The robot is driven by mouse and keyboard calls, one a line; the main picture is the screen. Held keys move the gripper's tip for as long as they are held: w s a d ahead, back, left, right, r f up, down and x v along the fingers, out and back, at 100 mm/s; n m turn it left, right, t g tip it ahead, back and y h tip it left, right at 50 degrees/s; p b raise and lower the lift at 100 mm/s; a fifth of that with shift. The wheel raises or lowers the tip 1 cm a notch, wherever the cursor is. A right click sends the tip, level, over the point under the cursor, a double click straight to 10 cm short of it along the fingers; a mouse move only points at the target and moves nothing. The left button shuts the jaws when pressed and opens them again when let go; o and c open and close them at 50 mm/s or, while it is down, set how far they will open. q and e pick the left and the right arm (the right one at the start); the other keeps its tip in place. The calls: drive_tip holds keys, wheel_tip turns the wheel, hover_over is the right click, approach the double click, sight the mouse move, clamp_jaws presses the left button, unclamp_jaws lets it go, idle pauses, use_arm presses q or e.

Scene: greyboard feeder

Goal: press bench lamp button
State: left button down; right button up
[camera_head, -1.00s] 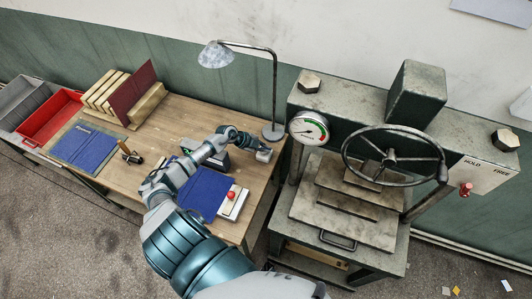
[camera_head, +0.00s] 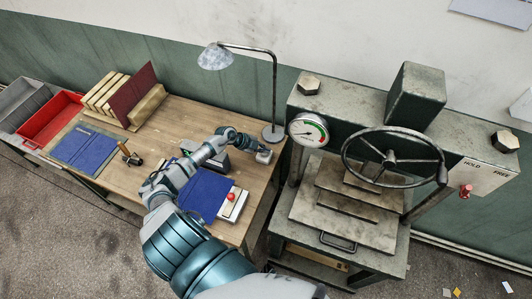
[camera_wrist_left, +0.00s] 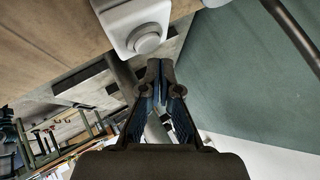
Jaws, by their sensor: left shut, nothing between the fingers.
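The bench lamp (camera_head: 215,57) stands at the back right of the wooden bench, its round base (camera_head: 272,133) beside my gripper. A small pale box (camera_head: 264,156) lies at the bench's right edge. In the left wrist view it is a white box (camera_wrist_left: 118,17) with a round grey-white button (camera_wrist_left: 148,39). My left gripper (camera_head: 254,147) is shut and empty at this box. In the left wrist view its fingertips (camera_wrist_left: 160,66) are together, just below the button in the picture. I cannot tell whether they touch it. My right gripper is not in view.
The press with its handwheel (camera_head: 393,157) and gauge (camera_head: 308,130) stands right of the bench. A white box with a red button (camera_head: 231,197) lies by a blue board (camera_head: 203,193) under my arm. Red bin (camera_head: 50,119) and book stack (camera_head: 105,90) are left.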

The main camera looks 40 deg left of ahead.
use_arm(q)
drive_tip(key=shift+a, duration=0.1)
drive_tip(key=shift+a+f, duration=0.25)
drive_tip(key=shift+a, duration=0.25)
drive_tip(key=shift+a+f, duration=0.65)
drive_tip(key=shift+s+d+r, duration=0.1)
drive_tip(key=shift+d+r, duration=0.1)
drive_tip(key=shift+d, duration=0.45)
drive_tip(key=shift+r, duration=0.2)
drive_tip(key=shift+a+r+p, duration=0.2)
drive_tip(key=shift+r+p, duration=0.1)
drive_tip(key=shift+p, duration=0.4)
drive_tip(key=shift+a, duration=0.1)
drive_tip(key=shift+f, duration=0.1)
drive_tip(key=shift+r+p, duration=0.45)
wheel_tip(320, 180, up, 5)
drive_tip(key=p, duration=0.6)
drive_tip(key=shift+r, duration=0.2)
drive_tip(key=shift+f, duration=0.1)
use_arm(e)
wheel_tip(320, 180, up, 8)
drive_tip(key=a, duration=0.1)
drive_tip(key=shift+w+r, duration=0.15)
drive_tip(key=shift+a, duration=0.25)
